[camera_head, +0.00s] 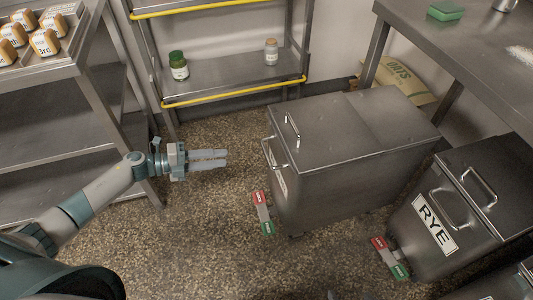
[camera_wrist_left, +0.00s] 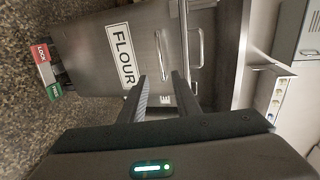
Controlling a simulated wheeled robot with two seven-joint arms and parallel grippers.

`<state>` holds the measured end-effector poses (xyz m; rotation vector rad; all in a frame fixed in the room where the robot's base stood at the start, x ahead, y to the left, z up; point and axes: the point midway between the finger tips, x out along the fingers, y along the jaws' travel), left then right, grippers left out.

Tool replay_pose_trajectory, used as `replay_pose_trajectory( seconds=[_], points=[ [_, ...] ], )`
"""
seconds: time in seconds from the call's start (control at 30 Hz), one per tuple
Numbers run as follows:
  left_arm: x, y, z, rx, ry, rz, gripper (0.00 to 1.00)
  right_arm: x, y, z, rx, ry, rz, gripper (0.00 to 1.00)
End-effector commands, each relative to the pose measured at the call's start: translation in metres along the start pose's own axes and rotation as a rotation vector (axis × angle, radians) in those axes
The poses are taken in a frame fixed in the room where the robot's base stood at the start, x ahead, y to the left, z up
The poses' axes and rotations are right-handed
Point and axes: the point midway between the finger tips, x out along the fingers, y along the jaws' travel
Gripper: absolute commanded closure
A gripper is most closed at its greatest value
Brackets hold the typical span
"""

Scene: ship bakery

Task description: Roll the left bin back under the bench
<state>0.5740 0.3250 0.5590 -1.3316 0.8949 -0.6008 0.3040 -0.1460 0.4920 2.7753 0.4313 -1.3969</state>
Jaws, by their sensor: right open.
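The left bin (camera_head: 345,170) is a grey metal box on the floor, standing out in front of the bench (camera_head: 455,40). Its front faces left and has a bar handle (camera_head: 272,153); another handle sits on the lid. In the left wrist view its front shows a FLOUR label (camera_wrist_left: 122,55). A pedal with a red LOCK end and a green end (camera_head: 262,213) is at its foot; which end is down I cannot tell. My left gripper (camera_head: 226,158) is open and empty, pointing at the bin's front, short of the handle. My right gripper is out of view.
A RYE bin (camera_head: 415,240) stands to the right, partly under the bench. A sack (camera_head: 400,80) marked OATS leans behind the left bin. A shelf with jars (camera_head: 215,78) is at the back, and a rack (camera_head: 60,140) is at left. Floor is clear before the bin.

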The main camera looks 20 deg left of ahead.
Motion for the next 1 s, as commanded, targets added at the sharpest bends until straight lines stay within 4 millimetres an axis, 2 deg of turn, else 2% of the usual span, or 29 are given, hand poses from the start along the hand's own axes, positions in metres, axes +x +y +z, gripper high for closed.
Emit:
replay_pose_trajectory(
  seconds=[0.27,1.0],
  points=[
    [0.03,-0.001,0.0,-0.001,0.0,-0.002,0.71,0.0,0.0,0.0,0.0,-0.002,0.0,0.33],
    [0.134,-0.001,0.0,-0.002,0.0,-0.003,0.71,0.001,-0.001,-0.001,0.001,0.006,-0.002,0.33]
  ],
)
